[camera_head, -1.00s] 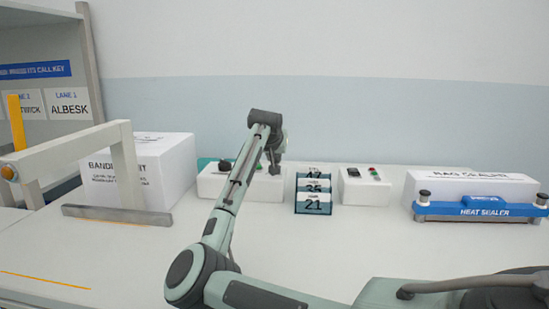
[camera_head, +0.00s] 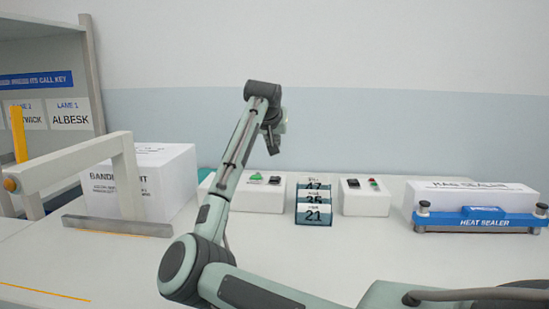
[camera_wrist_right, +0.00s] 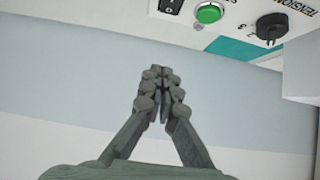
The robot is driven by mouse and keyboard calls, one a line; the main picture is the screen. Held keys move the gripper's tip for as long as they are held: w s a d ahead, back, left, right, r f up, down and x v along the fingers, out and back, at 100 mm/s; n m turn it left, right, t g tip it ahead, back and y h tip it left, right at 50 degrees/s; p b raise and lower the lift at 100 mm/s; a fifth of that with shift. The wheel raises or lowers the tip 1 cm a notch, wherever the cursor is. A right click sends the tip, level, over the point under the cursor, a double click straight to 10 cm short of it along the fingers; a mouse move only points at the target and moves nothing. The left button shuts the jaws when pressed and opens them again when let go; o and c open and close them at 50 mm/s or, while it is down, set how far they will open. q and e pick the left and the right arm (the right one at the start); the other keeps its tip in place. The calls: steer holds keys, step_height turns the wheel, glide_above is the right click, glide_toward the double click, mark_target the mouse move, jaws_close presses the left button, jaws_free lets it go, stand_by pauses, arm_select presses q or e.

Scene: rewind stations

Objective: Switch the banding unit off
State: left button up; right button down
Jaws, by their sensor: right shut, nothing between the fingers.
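The banding unit (camera_head: 170,180) is a white box with printed lettering at the left, behind a pale arch. A white control box (camera_head: 235,200) stands right of it, partly hidden by my right arm. It carries a dark switch (camera_head: 274,180) and a green control (camera_head: 257,177). In the right wrist view a black rocker switch (camera_wrist_right: 171,5) shows at the top edge, beside a green round button (camera_wrist_right: 209,13) and a black tension knob (camera_wrist_right: 271,27). My right gripper (camera_head: 272,152) is shut and empty, above and apart from the control box. My left gripper is not in view.
A number counter (camera_head: 314,203) and a second switch box (camera_head: 365,198) stand to the right. The bag sealer (camera_head: 470,191) with its blue heat sealer bar (camera_head: 478,219) is farther right. The arch (camera_head: 75,160) stands at the left. The front tabletop is largely clear.

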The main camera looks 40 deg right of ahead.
steer(key=shift+d+r+v, duration=0.1)
steer(key=shift+r+v, duration=0.1)
steer(key=shift+v, duration=0.75)
steer(key=shift+d+r+v, duration=0.1)
steer(key=shift+r+v, duration=0.05)
steer(key=shift+v, duration=0.85)
steer(key=shift+w, duration=0.2)
